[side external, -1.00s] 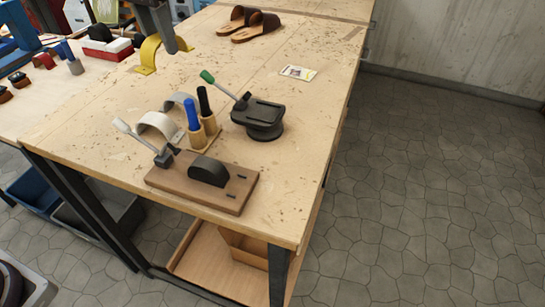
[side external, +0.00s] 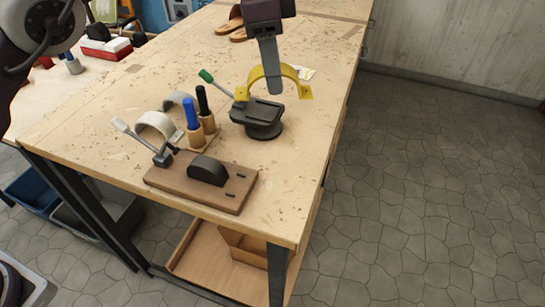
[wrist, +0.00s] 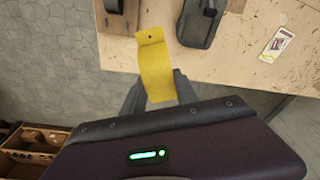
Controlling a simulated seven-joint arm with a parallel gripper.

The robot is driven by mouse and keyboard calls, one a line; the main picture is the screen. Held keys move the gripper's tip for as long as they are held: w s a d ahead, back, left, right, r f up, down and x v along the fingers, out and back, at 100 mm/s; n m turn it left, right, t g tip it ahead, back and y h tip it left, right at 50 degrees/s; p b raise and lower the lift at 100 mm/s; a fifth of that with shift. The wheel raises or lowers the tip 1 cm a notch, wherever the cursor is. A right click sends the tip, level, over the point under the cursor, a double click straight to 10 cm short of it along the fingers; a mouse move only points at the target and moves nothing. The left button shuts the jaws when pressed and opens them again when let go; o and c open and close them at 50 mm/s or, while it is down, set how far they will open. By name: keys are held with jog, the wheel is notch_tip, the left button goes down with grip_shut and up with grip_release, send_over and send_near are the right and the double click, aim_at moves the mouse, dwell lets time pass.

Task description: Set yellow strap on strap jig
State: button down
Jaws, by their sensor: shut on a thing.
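The yellow strap (side external: 291,73) is a curved arch with flat, holed ends. My gripper (side external: 273,86) is shut on it and holds it in the air, seen over the black swivel fixture in the side view. In the wrist view the strap (wrist: 154,55) sticks out beyond the fingers, one holed end forward. The strap jig (side external: 235,194) is a brown wooden board with a black half-round form (side external: 207,171) and a white-handled toggle clamp (side external: 160,155). It sits at the table's front edge, apart from the strap. The form carries no strap.
The black swivel fixture (side external: 258,118) with a green-tipped lever stands behind the jig. Blue- and black-handled tools (side external: 194,115) stand in a wooden holder, with pale straps (side external: 155,124) to their left. A small card (wrist: 276,44) lies on the table. The table's right side is mostly clear.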

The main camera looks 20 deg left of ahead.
aim_at(242, 94)
notch_tip(242, 94, down, 16)
jog(key=shift+f, duration=0.1)
dwell(0.4)
jog(key=c, duration=0.9)
grip_release()
jog(key=shift+f, duration=0.1)
jog(key=shift+c, duration=0.2)
notch_tip(242, 94, up, 12)
jog(key=a, duration=0.1)
jog(key=shift+s+a, duration=0.4)
